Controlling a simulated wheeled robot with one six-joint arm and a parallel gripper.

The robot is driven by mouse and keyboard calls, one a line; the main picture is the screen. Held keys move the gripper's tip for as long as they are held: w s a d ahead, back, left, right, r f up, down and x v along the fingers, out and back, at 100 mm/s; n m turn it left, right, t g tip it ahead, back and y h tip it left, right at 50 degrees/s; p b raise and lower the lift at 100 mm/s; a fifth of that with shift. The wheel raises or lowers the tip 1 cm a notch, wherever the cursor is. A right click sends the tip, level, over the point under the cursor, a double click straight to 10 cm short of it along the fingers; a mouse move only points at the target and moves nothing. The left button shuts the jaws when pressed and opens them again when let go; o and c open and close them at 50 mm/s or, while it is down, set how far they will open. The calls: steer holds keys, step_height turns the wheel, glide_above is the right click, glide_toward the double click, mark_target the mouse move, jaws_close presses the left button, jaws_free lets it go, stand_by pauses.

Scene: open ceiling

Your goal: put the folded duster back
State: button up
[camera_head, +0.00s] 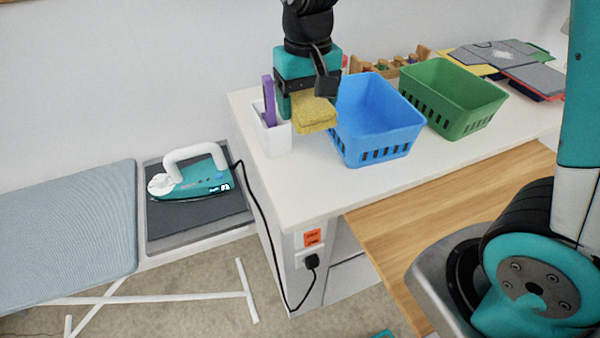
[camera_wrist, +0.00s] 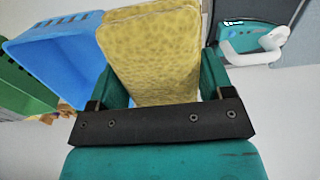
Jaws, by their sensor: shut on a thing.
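The folded duster (camera_head: 316,112) is a thick yellow block with a mottled surface. My gripper (camera_head: 303,108) is shut on it and holds it above the white table, just left of the blue basket and right of the white holder. In the wrist view the duster (camera_wrist: 153,50) stands out between the two teal fingers of my gripper (camera_wrist: 165,85). The blue basket (camera_head: 385,146) shows as empty where I can see inside. The green basket (camera_head: 462,120) stands to its right. The spot directly under the duster is partly hidden.
A white holder (camera_head: 270,138) with a purple item (camera_head: 268,100) stands at the table's left end. A teal iron (camera_head: 195,178) rests on the ironing board's (camera_head: 70,215) end, its cord running down to a socket. Folded cloths (camera_head: 500,55) and a wooden rack (camera_head: 385,64) lie at the back.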

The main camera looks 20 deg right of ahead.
mark_target(305, 185)
step_height(305, 185, down, 20)
steer(key=shift+r+p, duration=0.25)
steer(key=shift+p, duration=0.65)
steer(key=shift+f, duration=0.1)
steer(key=o, duration=0.8)
steer(key=shift+o, duration=0.4)
step_height(305, 185, up, 12)
steer(key=b, duration=0.2)
steer(key=s+a+r+n+y, duration=0.2)
steer(key=s+r, duration=0.4)
steer(key=s, duration=0.3)
steer(key=s+a+r+n+y, duration=0.2)
steer(key=s+r+n, duration=0.3)
steer(key=s, duration=0.5)
step_height(305, 185, up, 2)
steer(key=shift+a+r, duration=0.1)
steer(key=shift+a, duration=0.15)
